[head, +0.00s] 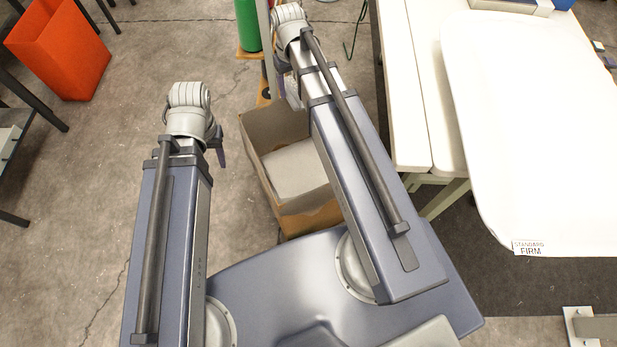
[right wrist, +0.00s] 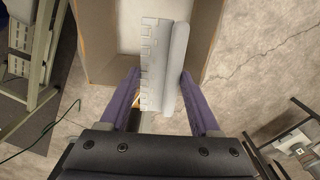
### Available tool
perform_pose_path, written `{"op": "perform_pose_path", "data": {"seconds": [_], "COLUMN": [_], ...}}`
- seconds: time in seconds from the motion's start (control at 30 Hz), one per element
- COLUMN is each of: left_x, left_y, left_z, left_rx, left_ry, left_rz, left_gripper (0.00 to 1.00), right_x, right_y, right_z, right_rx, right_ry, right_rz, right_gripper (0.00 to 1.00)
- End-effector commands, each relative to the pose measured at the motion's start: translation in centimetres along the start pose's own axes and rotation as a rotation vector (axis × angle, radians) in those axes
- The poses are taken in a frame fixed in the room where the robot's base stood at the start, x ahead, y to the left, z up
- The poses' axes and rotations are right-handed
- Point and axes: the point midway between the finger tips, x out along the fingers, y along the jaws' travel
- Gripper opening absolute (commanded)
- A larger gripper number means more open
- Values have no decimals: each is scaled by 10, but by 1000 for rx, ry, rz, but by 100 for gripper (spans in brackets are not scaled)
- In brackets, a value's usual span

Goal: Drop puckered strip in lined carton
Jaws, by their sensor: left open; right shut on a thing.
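The puckered strip (right wrist: 172,68) is pale grey-white with a ragged, notched left edge. In the right wrist view it stands between the purple fingers of my right gripper (right wrist: 162,108), which is shut on it. The lined carton (head: 249,140) is an open brown cardboard box with a pale lining; in the right wrist view its walls (right wrist: 95,38) show beyond the strip. In the head view my right gripper (head: 287,88) is at the carton's far side, partly hidden by its arm. My left gripper (head: 216,150) is open and empty, left of the carton.
A white table (head: 408,120) stands to the right, bearing a large white pillow-like piece (head: 530,130) labelled "STANDARD FIRM". A green cylinder (head: 247,25) stands behind the carton. An orange bin (head: 60,50) is at far left. The floor left of the carton is clear.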

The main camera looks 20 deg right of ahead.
Motion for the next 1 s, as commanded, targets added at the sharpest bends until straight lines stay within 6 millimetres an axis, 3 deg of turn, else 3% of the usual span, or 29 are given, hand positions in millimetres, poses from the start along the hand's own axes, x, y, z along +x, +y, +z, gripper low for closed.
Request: {"op": "perform_pose_path", "data": {"seconds": [0.03,0.3,0.43,0.67,1.0], "left_x": [33,110,139,165,168], "left_y": [3,10,13,16,16], "left_z": [-2,-6,-8,-10,-10], "left_rx": [0,0,0,0,0], "left_ry": [0,0,0,0,0], "left_rz": [0,0,0,0,0], "left_gripper": [50,50,50,50,50], "right_x": [33,111,140,166,170], "right_y": [7,38,50,63,65], "right_z": [2,8,12,15,16], "right_rx": [0,-22,-31,-41,-44], "right_ry": [0,0,0,0,0], "right_rz": [0,0,0,0,0], "right_gripper": [11,11,11,11,11]}}
